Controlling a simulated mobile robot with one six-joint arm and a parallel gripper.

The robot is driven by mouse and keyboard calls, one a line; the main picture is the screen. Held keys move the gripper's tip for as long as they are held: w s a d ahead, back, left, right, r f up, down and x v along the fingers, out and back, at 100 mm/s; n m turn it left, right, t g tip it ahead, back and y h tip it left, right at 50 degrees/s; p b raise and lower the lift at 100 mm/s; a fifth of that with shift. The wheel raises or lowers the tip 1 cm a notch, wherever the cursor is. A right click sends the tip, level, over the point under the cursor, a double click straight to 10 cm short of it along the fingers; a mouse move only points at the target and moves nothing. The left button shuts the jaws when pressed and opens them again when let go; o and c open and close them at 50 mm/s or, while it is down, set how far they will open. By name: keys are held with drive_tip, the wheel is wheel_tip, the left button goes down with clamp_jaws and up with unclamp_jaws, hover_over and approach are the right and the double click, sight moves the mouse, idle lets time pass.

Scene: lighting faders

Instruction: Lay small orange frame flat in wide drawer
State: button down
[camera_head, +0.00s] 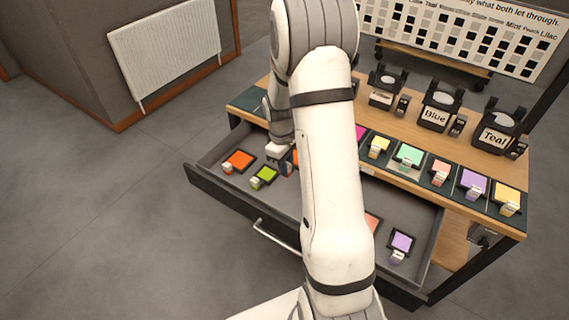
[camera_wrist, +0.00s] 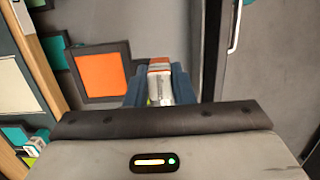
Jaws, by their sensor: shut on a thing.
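My gripper (camera_wrist: 158,90) is shut on the label tab (camera_wrist: 159,82) of a small orange frame. The orange frame (camera_wrist: 102,75), an orange pane in a dark square border, lies to the left of the fingers in the wrist view, over the drawer. In the head view only a sliver of orange (camera_head: 295,158) shows beside my gripper (camera_head: 283,152), and my arm hides the rest. The wide drawer (camera_head: 215,184) is pulled open under the worktop. I cannot tell whether the frame touches the drawer floor.
A larger orange frame (camera_head: 239,160) and a green frame (camera_head: 264,175) lie at the drawer's left. A lilac frame (camera_head: 402,241) lies at its right, near a partly hidden salmon one (camera_head: 373,223). Several coloured frames line the worktop edge (camera_head: 412,180). My arm hides the drawer's middle.

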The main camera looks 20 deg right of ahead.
drive_tip(key=shift+f+b, duration=4.5)
drive_tip(key=shift+f, duration=2.35)
drive_tip(key=shift+d, duration=0.1)
drive_tip(key=shift+f+b, duration=0.9)
drive_tip(key=shift+f, duration=0.45)
drive_tip(key=c, duration=1.2)
unclamp_jaws()
drive_tip(key=shift+o, duration=0.2)
drive_tip(key=r+p, duration=0.2)
drive_tip(key=r, duration=0.3)
drive_tip(key=r+p, duration=0.2)
drive_tip(key=r, duration=0.3)
drive_tip(key=r+p, duration=0.2)
drive_tip(key=r, duration=0.2)
drive_tip(key=shift+w+a+r, duration=0.25)
drive_tip(key=shift+w+r, duration=0.1)
drive_tip(key=shift+r, duration=0.05)
